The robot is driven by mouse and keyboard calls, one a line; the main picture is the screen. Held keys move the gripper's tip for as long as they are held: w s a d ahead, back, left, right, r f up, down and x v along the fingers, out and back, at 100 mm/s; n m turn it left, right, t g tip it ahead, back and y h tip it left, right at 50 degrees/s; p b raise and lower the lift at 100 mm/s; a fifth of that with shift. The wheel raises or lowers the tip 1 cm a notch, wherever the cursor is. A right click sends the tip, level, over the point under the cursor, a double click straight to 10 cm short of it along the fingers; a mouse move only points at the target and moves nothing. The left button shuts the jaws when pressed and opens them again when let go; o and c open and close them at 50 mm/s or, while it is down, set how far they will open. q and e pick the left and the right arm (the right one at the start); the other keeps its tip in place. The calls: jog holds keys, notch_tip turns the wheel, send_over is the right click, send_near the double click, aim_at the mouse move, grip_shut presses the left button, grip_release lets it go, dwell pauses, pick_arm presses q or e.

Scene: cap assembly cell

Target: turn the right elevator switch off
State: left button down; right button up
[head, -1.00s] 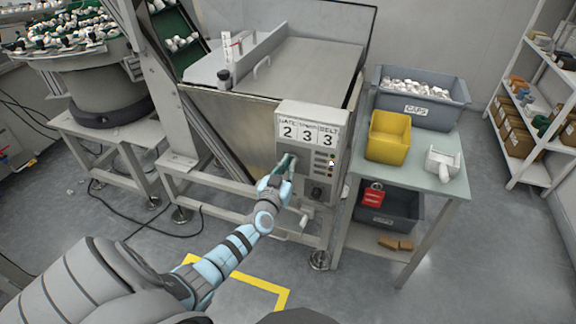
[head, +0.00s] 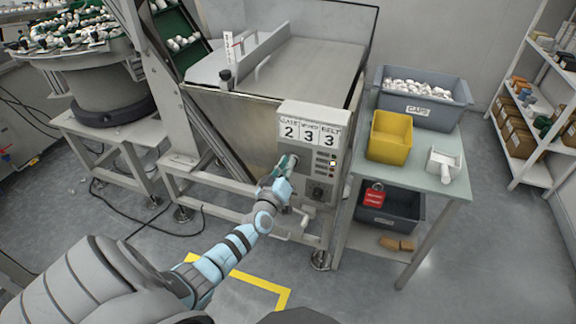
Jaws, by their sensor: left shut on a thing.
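The grey control box (head: 307,116) is on the front of the metal hopper, with number cards 2, 3 and 3 on top. Its front has a column of small lamps (head: 333,163), one of them bright, and a dark knob (head: 318,191) low down. My left gripper (head: 289,161) is at the left part of this front, its fingers shut on a switch there. The fingers hide nearly all of that switch, so its setting cannot be told. My right gripper is not in view.
To the right, a table (head: 432,178) holds a grey bin (head: 447,112) of white caps, a yellow bin (head: 389,138) and a white scoop (head: 443,163). Floor in front is clear.

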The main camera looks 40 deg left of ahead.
pick_arm(q)
jog(key=shift+f+n, duration=0.1)
jog(key=shift+n, duration=1)
jog(key=c, duration=1.7)
grip_release()
jog(key=v, duration=1.2)
